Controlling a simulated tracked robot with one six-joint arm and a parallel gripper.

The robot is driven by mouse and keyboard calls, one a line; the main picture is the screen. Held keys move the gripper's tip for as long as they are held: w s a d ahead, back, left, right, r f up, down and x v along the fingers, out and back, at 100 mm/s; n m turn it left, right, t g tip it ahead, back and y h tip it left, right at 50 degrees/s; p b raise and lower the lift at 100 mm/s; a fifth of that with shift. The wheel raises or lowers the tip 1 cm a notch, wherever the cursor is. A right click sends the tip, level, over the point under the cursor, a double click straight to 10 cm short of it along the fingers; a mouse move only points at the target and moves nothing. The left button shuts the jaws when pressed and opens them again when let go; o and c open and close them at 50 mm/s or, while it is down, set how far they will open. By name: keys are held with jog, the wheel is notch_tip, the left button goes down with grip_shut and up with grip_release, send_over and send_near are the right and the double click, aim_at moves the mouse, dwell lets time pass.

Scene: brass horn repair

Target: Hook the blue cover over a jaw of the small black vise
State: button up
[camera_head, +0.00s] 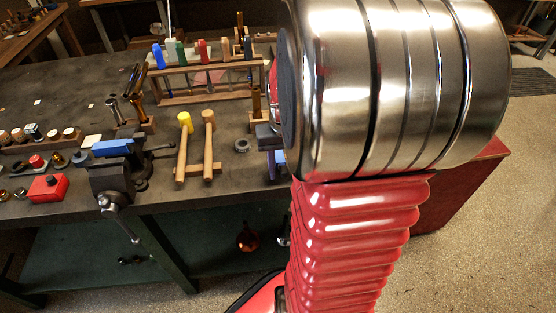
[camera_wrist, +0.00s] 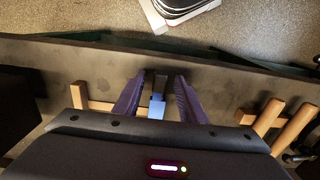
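The small black vise (camera_head: 113,175) is clamped at the bench's front edge, left in the head view. A blue piece (camera_head: 112,147) lies along the top of its jaws; I cannot tell how it is seated. My gripper (camera_wrist: 160,82) points down at the bench, right of the vise. Its two purple fingers are apart. Between them is a small blue piece (camera_wrist: 157,106) beside a dark grey block, with gaps to the fingers. A blue piece (camera_head: 279,156) also shows beside my arm in the head view. My arm hides most of the gripper there.
Two mallets, one with a yellow head (camera_head: 185,122), lie on a wooden rest between vise and gripper. A wooden tool rack (camera_head: 205,97) stands behind. A red box (camera_head: 48,188) and small parts lie left of the vise. A metal ring (camera_head: 241,146) lies right of the mallets.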

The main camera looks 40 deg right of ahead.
dwell(0.5)
grip_shut()
